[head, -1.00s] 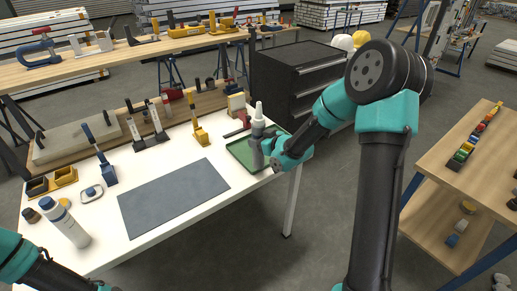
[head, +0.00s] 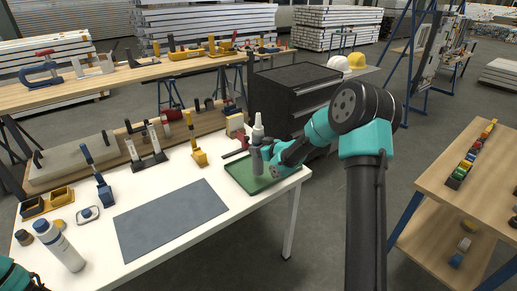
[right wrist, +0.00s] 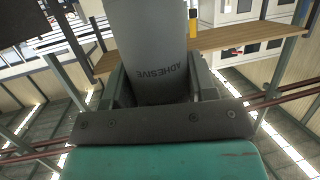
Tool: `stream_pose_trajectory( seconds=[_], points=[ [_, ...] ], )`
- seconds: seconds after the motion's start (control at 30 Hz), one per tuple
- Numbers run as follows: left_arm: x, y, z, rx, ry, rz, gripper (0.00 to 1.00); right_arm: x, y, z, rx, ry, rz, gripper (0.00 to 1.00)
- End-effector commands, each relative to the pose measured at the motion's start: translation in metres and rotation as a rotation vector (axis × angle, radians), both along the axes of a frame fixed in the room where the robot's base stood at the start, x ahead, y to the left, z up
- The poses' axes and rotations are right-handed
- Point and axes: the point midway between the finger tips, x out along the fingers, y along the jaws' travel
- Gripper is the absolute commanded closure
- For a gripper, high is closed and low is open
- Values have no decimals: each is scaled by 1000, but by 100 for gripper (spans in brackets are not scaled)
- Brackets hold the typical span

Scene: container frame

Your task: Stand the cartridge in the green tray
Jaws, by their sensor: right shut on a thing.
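The cartridge (head: 258,134) is a grey tube with a pale nozzle on top. It is upright over the green tray (head: 240,179), which lies at the right end of the white table. My right gripper (head: 258,158) is shut around the cartridge's body. In the right wrist view, the grey cartridge (right wrist: 148,40) fills the space between the two fingers and shows the word ADHESIVE. The fingers hide its lower part, so I cannot tell whether its base touches the tray. Only a piece of my left arm shows at the lower left; its gripper is out of view.
A red-handled tool (head: 237,146) lies close behind the tray. A yellow tool (head: 199,155) stands to its left. A dark grey mat (head: 170,218) covers the table's middle. A black drawer cabinet (head: 295,95) is behind the tray.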

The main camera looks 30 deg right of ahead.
Motion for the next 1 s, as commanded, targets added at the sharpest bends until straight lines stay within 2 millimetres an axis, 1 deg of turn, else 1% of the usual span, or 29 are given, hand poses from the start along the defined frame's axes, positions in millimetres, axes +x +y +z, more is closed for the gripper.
stream_pose_trajectory(
  seconds=[0.03, 0.1, 0.2, 0.3, 0.4, 0.7, 0.83, 1.0],
  points=[
    [0, 0, 0, 0, 0, 0, 46, 10, -5, -1, -1, -3, 0, 86],
    [0, 0, 0, 0, 0, 0, 46, 22, -13, -2, -2, -3, 0, 86],
    [0, 0, 0, 0, 0, 0, 46, 36, -21, -4, -2, -3, -1, 86],
    [0, 0, 0, 0, 0, 0, 46, 45, -26, -4, -1, -3, 0, 86],
    [0, 0, 0, 0, 0, 0, 46, 48, -28, -4, 0, -1, 0, 86],
    [0, 0, 0, 0, 0, 0, 46, 49, -28, -4, 0, -2, 0, 86],
    [0, 0, 0, 0, 0, 0, 46, 57, -33, -6, -1, -2, 1, 86],
    [0, 0, 0, 0, 0, 0, 46, 55, -32, -30, 1, 0, 1, 86]
  ],
)
